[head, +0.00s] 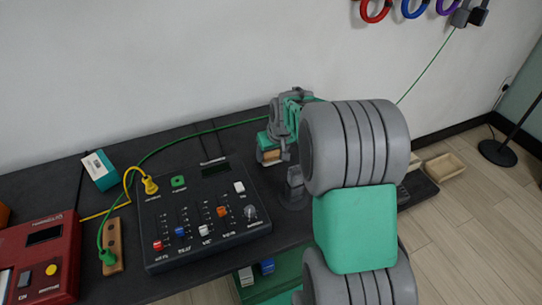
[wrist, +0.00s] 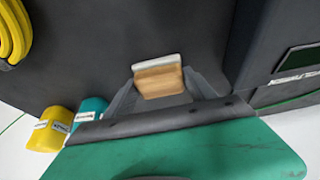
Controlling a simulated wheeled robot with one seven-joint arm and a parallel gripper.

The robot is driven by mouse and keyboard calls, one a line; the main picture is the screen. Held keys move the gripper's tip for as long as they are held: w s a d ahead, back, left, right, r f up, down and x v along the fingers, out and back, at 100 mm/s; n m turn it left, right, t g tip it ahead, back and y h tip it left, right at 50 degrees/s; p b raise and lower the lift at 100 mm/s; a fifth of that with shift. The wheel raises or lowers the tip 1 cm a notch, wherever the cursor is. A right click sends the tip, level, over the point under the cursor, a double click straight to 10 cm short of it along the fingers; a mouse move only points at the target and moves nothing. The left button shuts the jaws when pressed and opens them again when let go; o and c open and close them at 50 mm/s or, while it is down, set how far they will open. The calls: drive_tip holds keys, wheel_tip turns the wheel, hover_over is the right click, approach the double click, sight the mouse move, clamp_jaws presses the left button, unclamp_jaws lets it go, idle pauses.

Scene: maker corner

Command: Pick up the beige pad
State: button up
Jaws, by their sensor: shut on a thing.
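The beige pad (wrist: 158,82) is a small tan block with a pale whitish edge. In the wrist view it sits between the two grey fingers of my gripper (wrist: 162,90), which is shut on it. In the head view a small tan patch of the pad (head: 271,155) shows at the end of my gripper (head: 273,152), over the dark bench behind the control box. My arm hides part of that area. I cannot tell whether the pad touches the bench top.
A black control box (head: 205,215) with knobs and a yellow plug stands left of my gripper. A green cable (head: 195,134) runs behind it. A red device (head: 42,262) and a teal-and-white box (head: 99,170) are further left. A beige tray (head: 444,166) lies right.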

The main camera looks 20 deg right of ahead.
sight(272, 152)
drive_tip(key=c, duration=0.7)
drive_tip(key=shift+r, duration=0.1)
drive_tip(key=shift+r, duration=0.3)
wheel_tip(272, 152, up, 2)
drive_tip(key=shift+r, duration=0.25)
drive_tip(key=s+a+r, duration=0.9)
drive_tip(key=a, duration=0.1)
drive_tip(key=shift+s+r, duration=0.35)
drive_tip(key=shift+s, duration=0.05)
drive_tip(key=o, duration=0.8)
drive_tip(key=c, duration=0.6)
